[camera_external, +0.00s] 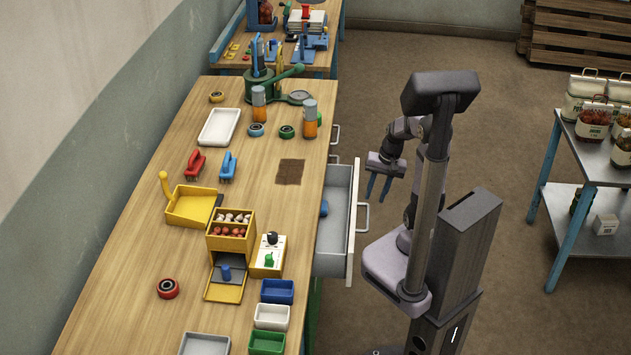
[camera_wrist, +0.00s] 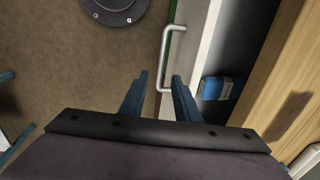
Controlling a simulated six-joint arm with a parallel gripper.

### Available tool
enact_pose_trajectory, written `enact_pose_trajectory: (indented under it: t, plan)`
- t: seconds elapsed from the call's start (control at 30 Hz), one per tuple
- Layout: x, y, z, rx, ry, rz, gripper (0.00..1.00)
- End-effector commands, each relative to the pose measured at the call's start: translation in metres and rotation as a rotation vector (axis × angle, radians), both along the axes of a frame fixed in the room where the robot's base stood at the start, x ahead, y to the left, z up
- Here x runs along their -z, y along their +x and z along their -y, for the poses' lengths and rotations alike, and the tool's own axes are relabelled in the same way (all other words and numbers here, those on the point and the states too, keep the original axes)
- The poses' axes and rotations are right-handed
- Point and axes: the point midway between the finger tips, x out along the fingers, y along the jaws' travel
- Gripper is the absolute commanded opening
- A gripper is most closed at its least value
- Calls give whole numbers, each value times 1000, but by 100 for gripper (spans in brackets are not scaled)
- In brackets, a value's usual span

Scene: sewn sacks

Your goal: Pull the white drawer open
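A drawer (camera_external: 352,235) with a whitish front stands pulled out from the right side of the wooden bench. Its grey inside shows, with a small blue object (camera_external: 323,208) in it. A metal bar handle (camera_external: 363,217) is on its front. In the wrist view the handle (camera_wrist: 176,50) lies just ahead of my fingers, its near end between them in the picture. The blue object (camera_wrist: 217,88) also shows there. My gripper (camera_external: 378,186) is open and empty, just outside the drawer front and apparently above the handle. The wrist view shows its two blue fingers (camera_wrist: 160,76) spread apart.
Another handle (camera_external: 335,134) is on the bench side farther back. The bench top (camera_external: 150,240) holds a yellow bin, small trays, brushes and jars. A metal shelf cart (camera_external: 588,155) with sacks stands at right. The floor between cart and bench is otherwise free.

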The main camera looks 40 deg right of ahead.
Motion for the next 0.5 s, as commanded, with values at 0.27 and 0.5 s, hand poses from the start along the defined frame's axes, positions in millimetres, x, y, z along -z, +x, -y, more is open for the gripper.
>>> enact_pose_trajectory:
  t: [0.27,0.5]
  plan:
    - [15,-15,7,54,92,-169,29]
    - [32,5,25,81,174,-262,29]
